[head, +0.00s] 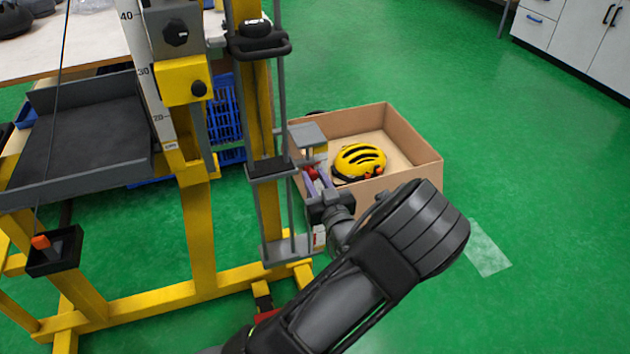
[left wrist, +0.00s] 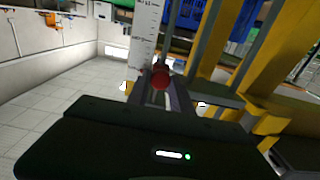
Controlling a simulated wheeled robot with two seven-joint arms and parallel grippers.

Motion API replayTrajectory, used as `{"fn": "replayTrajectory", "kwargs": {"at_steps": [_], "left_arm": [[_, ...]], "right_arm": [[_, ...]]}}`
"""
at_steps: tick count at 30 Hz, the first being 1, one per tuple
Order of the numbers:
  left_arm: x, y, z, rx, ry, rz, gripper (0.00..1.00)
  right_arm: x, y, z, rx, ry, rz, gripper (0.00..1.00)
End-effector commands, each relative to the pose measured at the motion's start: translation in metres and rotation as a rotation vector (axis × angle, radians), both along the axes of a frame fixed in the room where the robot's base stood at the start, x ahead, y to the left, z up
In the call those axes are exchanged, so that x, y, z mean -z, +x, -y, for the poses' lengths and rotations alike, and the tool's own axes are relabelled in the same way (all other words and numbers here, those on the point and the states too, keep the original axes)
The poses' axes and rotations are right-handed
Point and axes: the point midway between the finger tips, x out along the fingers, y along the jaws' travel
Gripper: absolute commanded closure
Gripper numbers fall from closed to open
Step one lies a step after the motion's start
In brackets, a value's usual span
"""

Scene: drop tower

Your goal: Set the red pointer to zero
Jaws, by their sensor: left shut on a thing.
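The red pointer (head: 311,173) is a small red piece low on the tower's right side, beside a short pale scale (head: 319,236). My left gripper (head: 314,180) reaches it from the right and is shut on it. In the left wrist view the pointer shows as a round red knob (left wrist: 161,78) between my left gripper's fingertips (left wrist: 160,92), in front of the white scale (left wrist: 146,38). The fingers partly hide the pointer and scale, and I cannot read its value against the marks. My right gripper is in neither view.
The yellow tower frame (head: 200,230) stands left of my gripper, with a grey carriage plate (head: 270,168) close by. A cardboard box (head: 415,170) holding a yellow helmet (head: 357,162) stands just behind. The green floor to the right is open.

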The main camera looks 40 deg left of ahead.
Motion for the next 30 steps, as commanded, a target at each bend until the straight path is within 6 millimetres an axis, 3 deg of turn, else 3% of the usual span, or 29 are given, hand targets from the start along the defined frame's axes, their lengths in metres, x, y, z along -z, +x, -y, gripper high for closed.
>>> {"fn": "replayTrajectory", "kwargs": {"at_steps": [9,10,17,30], "left_arm": [[-0.0059,0.0015,-0.0006,0.0,0.008,0.011,1.0],[-0.0061,0.0015,-0.0006,0.0,0.009,0.011,0.72],[-0.0042,0.0009,-0.0005,0.0,0.006,0.008,0.53],[-0.0016,0.0001,-0.0016,-0.002,0.002,0.003,0.53]], "right_arm": [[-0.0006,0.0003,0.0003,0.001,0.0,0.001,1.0],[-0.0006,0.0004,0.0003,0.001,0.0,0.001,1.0],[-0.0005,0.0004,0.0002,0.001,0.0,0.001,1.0],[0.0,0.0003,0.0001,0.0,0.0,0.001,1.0]]}}
